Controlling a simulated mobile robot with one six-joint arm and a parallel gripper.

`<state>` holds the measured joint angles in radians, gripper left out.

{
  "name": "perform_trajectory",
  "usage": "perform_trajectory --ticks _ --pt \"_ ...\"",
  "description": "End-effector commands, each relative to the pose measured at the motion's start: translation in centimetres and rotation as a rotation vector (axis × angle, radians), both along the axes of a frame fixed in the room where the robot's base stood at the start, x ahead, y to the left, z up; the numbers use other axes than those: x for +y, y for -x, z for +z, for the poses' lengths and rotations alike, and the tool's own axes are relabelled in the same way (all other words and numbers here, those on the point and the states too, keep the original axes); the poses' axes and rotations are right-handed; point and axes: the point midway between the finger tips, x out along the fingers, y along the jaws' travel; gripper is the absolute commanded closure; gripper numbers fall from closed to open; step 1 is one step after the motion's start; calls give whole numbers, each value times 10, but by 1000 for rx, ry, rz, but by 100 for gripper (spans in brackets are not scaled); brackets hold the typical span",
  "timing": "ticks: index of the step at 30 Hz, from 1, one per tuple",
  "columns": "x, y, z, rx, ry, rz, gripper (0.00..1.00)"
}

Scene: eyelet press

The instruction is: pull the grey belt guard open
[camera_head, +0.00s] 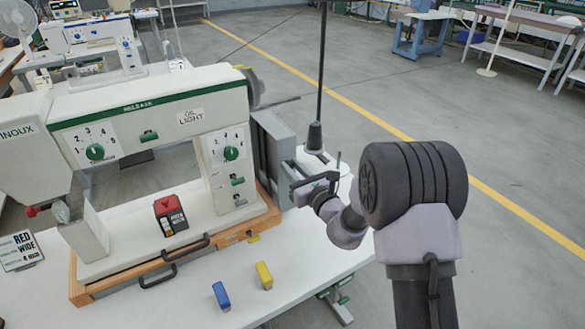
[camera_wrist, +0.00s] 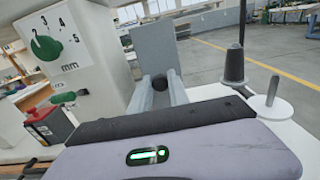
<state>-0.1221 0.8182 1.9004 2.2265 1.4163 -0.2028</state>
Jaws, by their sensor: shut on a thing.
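The grey belt guard (camera_head: 275,137) is an upright panel at the right end of the white sewing machine (camera_head: 150,115). It also stands ahead of my gripper in the wrist view (camera_wrist: 153,48). My gripper (camera_head: 298,178) reaches in from the right, level with the guard's lower right side. In the wrist view its two grey fingers (camera_wrist: 161,92) point at the guard, with a small dark round part (camera_wrist: 160,82) between their tips. The gripper is shut on this part, which looks like the guard's knob. Its join to the guard is partly hidden by the fingers.
A black thread stand (camera_head: 315,135) with a tall rod stands just behind my gripper. A red and black block (camera_head: 170,215) sits on the machine bed. Blue (camera_head: 221,295) and yellow (camera_head: 264,275) blocks lie on the white table (camera_head: 330,262). Open floor lies to the right.

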Motion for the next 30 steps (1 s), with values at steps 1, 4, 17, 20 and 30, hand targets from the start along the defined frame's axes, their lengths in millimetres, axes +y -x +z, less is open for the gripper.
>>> perform_trajectory --ticks 1,4,17,20,30 --pt "-2 -1 0 1 1 -1 100" --pt "-13 -9 1 0 0 -2 100" --pt "-92 -63 0 -1 0 -1 100" --pt "-96 -65 0 0 -1 -1 100" --pt "-97 -65 0 -1 -1 0 67"
